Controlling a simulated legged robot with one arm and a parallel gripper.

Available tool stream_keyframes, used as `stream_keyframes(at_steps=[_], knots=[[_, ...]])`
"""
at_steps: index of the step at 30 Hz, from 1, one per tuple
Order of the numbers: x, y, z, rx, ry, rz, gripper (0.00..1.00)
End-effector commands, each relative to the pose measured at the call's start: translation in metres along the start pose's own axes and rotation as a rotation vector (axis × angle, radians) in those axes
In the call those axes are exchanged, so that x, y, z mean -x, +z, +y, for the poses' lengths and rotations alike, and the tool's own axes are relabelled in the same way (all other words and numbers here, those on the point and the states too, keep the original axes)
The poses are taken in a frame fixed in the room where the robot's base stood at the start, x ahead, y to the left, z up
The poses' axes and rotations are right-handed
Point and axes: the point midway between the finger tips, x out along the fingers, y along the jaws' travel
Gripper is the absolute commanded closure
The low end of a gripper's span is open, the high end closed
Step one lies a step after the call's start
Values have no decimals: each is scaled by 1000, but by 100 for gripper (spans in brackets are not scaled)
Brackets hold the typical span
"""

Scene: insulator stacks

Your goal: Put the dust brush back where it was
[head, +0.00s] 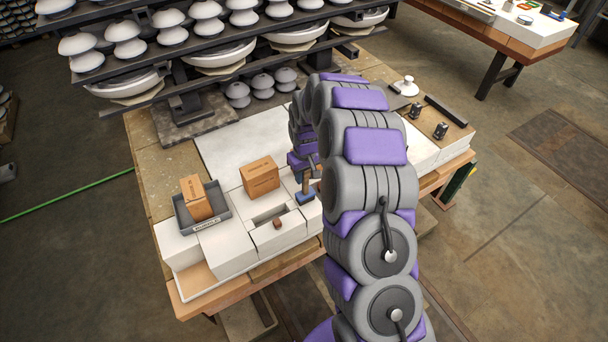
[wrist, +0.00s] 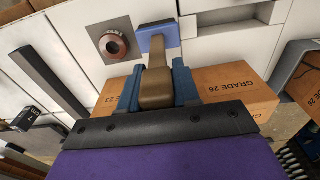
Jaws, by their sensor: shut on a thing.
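The dust brush has a brown handle and a blue head. In the head view its blue head (head: 305,196) shows just left of my arm, over the white blocks at the front of the bench. In the wrist view the handle (wrist: 157,88) lies between the two blue fingers of my gripper (wrist: 156,80), which is shut on it. The blue head (wrist: 156,38) points away from my gripper, over a white surface. I cannot tell whether it touches that surface. In the head view my gripper (head: 305,166) is partly hidden by my arm.
A cardboard box (head: 260,177) stands left of the brush, close to my gripper in the wrist view (wrist: 210,97). Another box (head: 195,199) sits in a grey tray (head: 217,221). Insulator racks (head: 215,80) stand behind.

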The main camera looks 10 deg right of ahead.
Motion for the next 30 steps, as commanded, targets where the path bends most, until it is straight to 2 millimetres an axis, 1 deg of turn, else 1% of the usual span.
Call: stream_keyframes(at_steps=[4, 5, 12, 20, 23, 26, 30], knots=[[0, 0, 0, 0, 0, 1, 100], [0, 0, 0, 0, 0, 1, 67], [0, -1, 0, 0, 0, 2, 44], [1, -1, 0, 0, 0, 2, 43], [4, -1, 0, 0, 1, 3, 43], [13, -1, 1, 0, 1, 5, 43], [33, -2, 1, 0, 2, 9, 43]])
